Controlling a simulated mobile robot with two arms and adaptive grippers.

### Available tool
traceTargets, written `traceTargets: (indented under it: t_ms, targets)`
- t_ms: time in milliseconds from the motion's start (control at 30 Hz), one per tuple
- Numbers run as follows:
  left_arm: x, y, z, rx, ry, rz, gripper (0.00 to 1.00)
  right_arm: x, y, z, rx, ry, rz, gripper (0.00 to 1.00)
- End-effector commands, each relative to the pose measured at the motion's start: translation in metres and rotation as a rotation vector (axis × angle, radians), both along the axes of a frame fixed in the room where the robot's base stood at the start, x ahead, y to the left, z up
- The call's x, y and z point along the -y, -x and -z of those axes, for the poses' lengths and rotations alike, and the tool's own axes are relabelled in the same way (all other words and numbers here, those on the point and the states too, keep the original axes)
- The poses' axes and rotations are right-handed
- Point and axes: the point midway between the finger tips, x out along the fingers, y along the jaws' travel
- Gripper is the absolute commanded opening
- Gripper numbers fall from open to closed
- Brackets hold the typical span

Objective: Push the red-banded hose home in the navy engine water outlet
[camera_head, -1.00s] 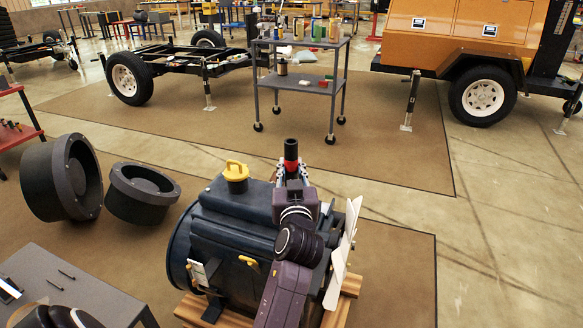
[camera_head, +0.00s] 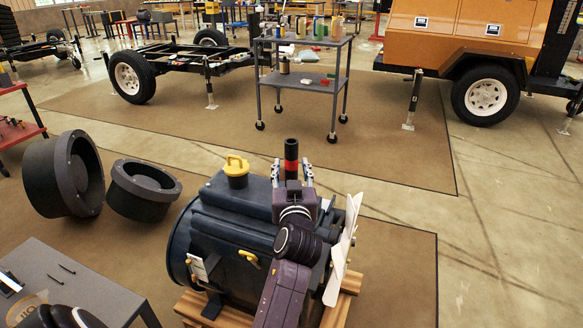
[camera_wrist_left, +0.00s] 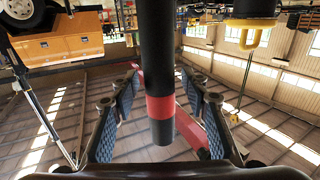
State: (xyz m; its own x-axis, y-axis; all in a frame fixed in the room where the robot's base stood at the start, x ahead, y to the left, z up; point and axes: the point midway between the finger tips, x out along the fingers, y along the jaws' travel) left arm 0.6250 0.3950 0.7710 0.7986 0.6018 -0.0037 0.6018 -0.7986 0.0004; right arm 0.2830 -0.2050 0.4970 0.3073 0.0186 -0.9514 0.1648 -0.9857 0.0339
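The black hose with a red band (camera_head: 291,158) stands upright above the top of the dark blue engine (camera_head: 235,232). In the left wrist view, the hose (camera_wrist_left: 160,60) runs down the middle, its red band near the free end. My left gripper (camera_head: 291,172) is at the hose with one finger on each side. In the left wrist view, clear gaps show between the hose and both fingers (camera_wrist_left: 162,110), so the gripper is open around it. The navy water outlet and the hose's lower end are hidden behind my gripper and wrist. My right gripper is not in view.
A yellow cap (camera_head: 237,168) stands on the engine left of the hose. A white fan (camera_head: 344,248) is at the engine's right end. Two dark round housings (camera_head: 70,175) lie on the floor at left. A grey table (camera_head: 80,283) is at lower left. A cart (camera_head: 300,85) stands behind.

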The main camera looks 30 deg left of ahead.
Motion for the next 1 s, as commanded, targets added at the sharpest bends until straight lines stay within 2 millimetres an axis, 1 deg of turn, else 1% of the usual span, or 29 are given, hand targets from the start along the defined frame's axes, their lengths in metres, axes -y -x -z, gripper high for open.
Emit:
traceTargets:
  t_ms: [233,333,433,600,733,833,1000]
  targets:
    - [0.000,0.000,-0.002,0.001,0.000,0.000,0.42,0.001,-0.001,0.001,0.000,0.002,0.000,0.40]
    - [0.000,0.000,-0.009,0.006,0.001,-0.001,0.42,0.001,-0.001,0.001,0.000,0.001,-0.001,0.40]
    - [0.000,0.000,-0.025,0.008,0.000,-0.001,0.42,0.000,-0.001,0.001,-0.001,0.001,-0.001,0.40]
    - [0.000,0.000,-0.060,0.009,0.000,0.000,0.42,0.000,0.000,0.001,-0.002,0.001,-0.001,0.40]
    - [0.000,0.000,-0.082,0.007,0.000,0.000,0.42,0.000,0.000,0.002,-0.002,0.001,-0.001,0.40]
    - [0.000,0.000,-0.093,0.005,0.000,0.000,0.42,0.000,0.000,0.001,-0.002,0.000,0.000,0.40]
    - [0.000,0.000,-0.101,0.001,-0.001,0.000,0.42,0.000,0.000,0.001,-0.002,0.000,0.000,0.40]
